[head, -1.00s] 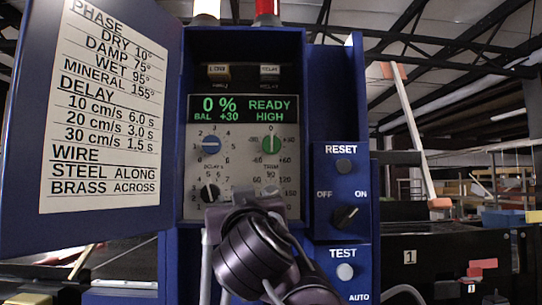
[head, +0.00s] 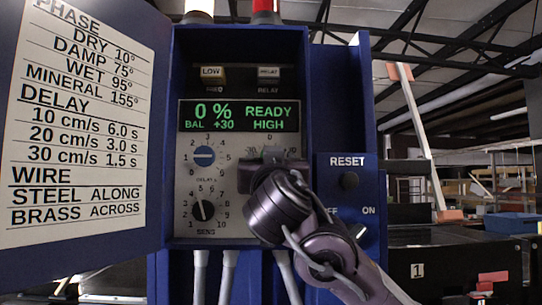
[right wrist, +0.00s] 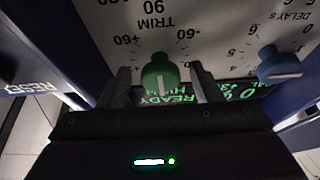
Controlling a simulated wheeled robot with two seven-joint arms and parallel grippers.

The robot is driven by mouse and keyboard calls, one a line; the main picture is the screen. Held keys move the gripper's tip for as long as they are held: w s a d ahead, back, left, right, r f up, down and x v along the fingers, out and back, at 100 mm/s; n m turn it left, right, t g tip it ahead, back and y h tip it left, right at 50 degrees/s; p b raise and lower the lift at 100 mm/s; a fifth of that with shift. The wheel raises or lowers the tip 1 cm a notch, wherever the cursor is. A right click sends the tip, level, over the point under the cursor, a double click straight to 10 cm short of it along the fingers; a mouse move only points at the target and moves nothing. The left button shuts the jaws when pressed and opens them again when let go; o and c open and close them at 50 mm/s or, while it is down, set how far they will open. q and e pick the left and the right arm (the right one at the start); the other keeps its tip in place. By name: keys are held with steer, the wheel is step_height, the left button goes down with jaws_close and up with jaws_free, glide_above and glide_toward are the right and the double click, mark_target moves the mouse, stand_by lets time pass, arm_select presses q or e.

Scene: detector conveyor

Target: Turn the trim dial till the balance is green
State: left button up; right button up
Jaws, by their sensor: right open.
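The trim dial is a green knob (right wrist: 158,78) with a pale pointer line, on the grey panel. In the right wrist view it sits between the two open fingers of my right gripper (right wrist: 160,70), with a gap on each side. In the head view the gripper (head: 272,165) hides the dial; part of its scale shows above. The display (head: 240,115) reads 0 %, BAL +30, READY and HIGH in green text. My left gripper is not in view.
A blue dial (head: 204,156) and a black sens dial (head: 203,210) are left of my gripper. The RESET button (head: 349,181) and OFF/ON switch plate are to the right. The open cabinet door (head: 145,30) with a printed chart stands at left.

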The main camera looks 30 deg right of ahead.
steer(key=shift+s, duration=0.1)
steer(key=c, duration=0.7)
steer(key=shift+c, duration=1.4)
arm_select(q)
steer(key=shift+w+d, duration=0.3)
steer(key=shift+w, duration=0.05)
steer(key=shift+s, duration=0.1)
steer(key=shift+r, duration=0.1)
arm_select(e)
steer(key=shift+n, duration=0.3)
arm_select(q)
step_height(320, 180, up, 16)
steer(key=p, duration=1.6)
arm_select(e)
steer(key=shift+s+d+r+n+y, duration=0.1)
steer(key=shift+n+y, duration=1.25)
steer(key=shift+n, duration=1.55)
steer(key=shift+d+r+n+y, duration=0.1)
steer(key=shift+n+y, duration=1.3)
steer(key=shift+n, duration=1.5)
steer(key=shift+s+d+r+n+y, duration=0.1)
steer(key=shift+n+y, duration=1.25)
steer(key=shift+n, duration=1.55)
